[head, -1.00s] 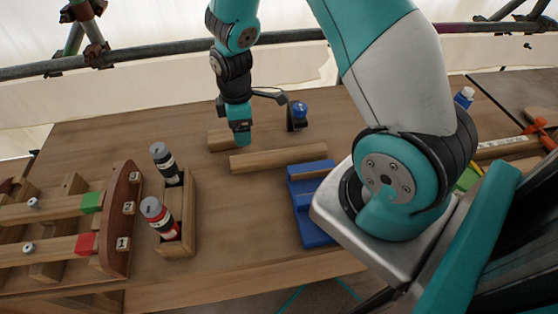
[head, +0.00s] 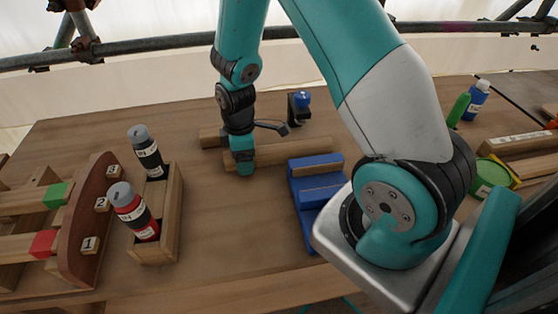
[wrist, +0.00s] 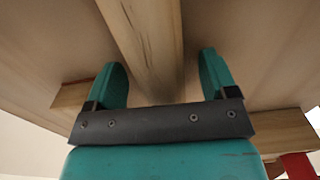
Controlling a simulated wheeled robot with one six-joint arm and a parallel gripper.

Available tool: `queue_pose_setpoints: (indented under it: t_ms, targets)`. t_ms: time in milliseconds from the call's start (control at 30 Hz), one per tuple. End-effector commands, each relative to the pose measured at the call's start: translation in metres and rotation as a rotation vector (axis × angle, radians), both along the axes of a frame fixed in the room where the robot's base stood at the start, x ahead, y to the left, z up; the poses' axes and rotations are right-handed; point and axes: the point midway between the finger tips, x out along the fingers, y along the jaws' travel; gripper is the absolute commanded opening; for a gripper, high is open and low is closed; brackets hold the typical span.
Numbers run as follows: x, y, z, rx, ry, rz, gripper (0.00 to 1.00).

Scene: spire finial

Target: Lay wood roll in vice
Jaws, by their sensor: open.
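My gripper (head: 244,170) points down at the bar's left part in the head view. In the wrist view the bar (wrist: 150,40) runs between the two fingers of my open gripper (wrist: 159,70), with visible gaps at the fingertips. I cannot tell whether it touches lower down, near the palm. The blue vice (head: 308,219) stands on the table, with a strip of wood showing between its blue parts; my arm's base hides its right side.
A shorter wooden block (head: 209,137) lies behind the bar. A small blue-topped stand (head: 300,104) is at the back. A wooden caddy (head: 158,243) holds two bottles at the left, beside a numbered wooden rack (head: 80,219). Bare table lies between caddy and vice.

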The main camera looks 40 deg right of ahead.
Motion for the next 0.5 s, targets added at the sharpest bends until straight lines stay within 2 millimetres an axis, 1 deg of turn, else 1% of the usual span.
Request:
queue_pose_setpoints:
  t_ms: [33, 233, 267, 300, 367, 400, 467, 500]
  targets:
    - [0.0002, 0.0001, -0.0064, -0.001, -0.001, 0.0, 0.79]
    - [0.0003, 0.0001, -0.0039, 0.0, -0.001, 0.0, 0.79]
    - [0.0003, 0.0001, -0.0038, 0.0, -0.001, 0.0, 0.76]
    - [0.0003, 0.0001, -0.0038, -0.001, -0.001, 0.0, 0.67]
    - [0.0003, 0.0001, -0.0038, -0.001, -0.001, 0.0, 0.53]
    - [0.0003, 0.0001, -0.0038, -0.001, -0.001, 0.0, 0.44]
    - [0.0002, 0.0001, -0.0038, -0.001, -0.001, 0.0, 0.3]
    - [0.0002, 0.0001, -0.0038, -0.001, -0.001, 0.0, 0.21]
